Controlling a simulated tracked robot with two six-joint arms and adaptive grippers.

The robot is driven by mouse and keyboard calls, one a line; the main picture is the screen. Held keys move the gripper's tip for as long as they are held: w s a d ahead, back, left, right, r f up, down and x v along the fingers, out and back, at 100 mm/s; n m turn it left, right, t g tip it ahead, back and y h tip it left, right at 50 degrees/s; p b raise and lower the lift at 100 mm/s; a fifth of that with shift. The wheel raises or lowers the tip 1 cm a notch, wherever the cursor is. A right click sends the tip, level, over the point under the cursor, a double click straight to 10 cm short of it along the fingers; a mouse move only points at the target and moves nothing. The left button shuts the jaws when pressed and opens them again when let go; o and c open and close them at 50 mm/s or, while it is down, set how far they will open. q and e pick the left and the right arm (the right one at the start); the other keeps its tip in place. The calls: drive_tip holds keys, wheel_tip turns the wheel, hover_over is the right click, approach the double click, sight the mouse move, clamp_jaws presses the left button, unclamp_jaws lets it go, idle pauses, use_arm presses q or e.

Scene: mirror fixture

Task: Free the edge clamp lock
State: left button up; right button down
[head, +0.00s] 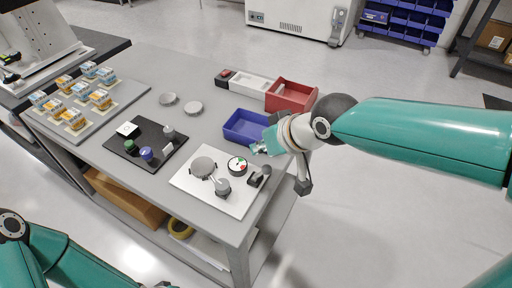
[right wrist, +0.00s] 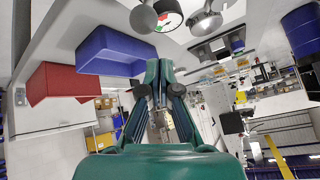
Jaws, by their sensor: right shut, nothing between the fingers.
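A white fixture plate (head: 190,182) lies at the table's front right corner. It carries a grey round disc (head: 203,166), a grey knob-like part (head: 222,187) and a round dial (head: 238,165). A small black clamp-like piece (head: 257,180) with a dark round knob (head: 266,170) stands by the plate's right edge; I take it for the edge clamp lock. My right gripper (head: 257,149) is shut and empty, apart from the clamp, above the dial's far side. Its fingers also show in the right wrist view (right wrist: 165,68).
A blue bin (head: 246,126) is close beside my right gripper, with a red bin (head: 291,96) behind it. A black mat (head: 146,145) with small parts lies left of the plate.

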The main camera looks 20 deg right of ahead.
use_arm(q)
drive_tip(key=shift+w+r+p, duration=0.5)
drive_tip(key=shift+r+p, duration=0.2)
drive_tip(key=shift+r, duration=0.05)
use_arm(e)
drive_tip(key=w+d+v, duration=0.1)
drive_tip(key=v, duration=0.8)
drive_tip(key=shift+d, duration=0.4)
use_arm(q)
drive_tip(key=shift+s, duration=0.1)
